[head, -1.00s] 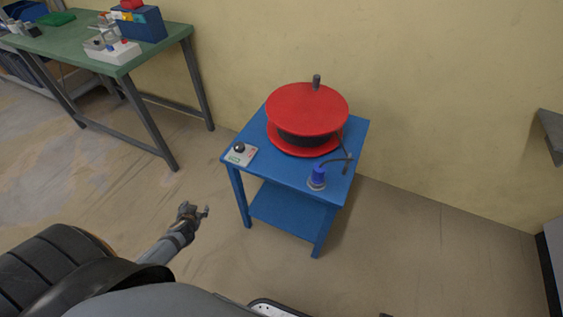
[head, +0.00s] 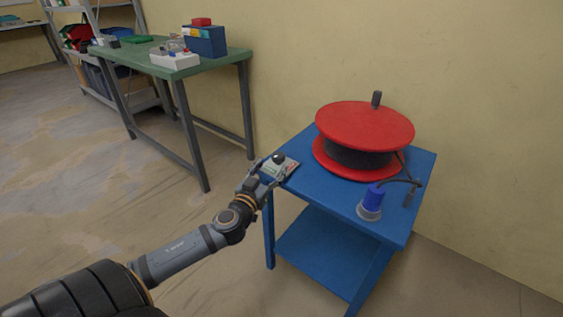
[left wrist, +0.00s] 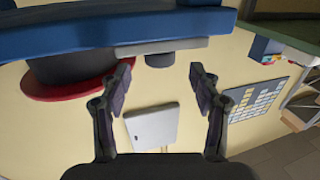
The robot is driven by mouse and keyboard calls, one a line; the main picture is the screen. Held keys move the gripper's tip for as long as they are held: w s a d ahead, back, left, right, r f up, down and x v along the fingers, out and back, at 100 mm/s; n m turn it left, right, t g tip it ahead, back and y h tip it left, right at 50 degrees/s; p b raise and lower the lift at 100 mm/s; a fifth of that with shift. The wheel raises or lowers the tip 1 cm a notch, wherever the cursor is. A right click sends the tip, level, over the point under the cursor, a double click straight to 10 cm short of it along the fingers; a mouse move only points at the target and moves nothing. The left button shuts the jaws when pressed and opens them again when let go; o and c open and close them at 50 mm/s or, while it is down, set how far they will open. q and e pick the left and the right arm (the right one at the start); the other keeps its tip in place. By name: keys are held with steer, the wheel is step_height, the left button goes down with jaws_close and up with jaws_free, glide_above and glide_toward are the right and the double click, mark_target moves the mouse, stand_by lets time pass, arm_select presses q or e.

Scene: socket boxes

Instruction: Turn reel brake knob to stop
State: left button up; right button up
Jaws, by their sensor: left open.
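The reel brake knob (head: 278,158) is a small black knob on a pale plate (head: 291,166) with green and red marks, at the left corner of the blue stand. In the left wrist view the dark knob (left wrist: 160,60) shows against the grey plate, between and beyond my fingertips. My left gripper (head: 270,174) is open right in front of the knob, its fingers spread either side of it in the left wrist view (left wrist: 160,72). I cannot tell whether it touches. The knob's pointer is too small to read. My right gripper is out of view.
The red cable reel (head: 362,124) with a black cable sits on the blue stand (head: 330,200). A blue plug (head: 372,198) stands at its front. A green workbench (head: 215,69) with boxes is at left. Floor is clear between bench and stand.

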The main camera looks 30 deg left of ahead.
mark_target(276, 161)
arm_select(q)
steer(key=w, duration=0.4)
steer(key=w+a, duration=0.1)
steer(key=w, duration=0.1)
steer(key=shift+w+a, duration=0.1)
steer(key=shift+w, duration=0.2)
steer(key=c, duration=1.2)
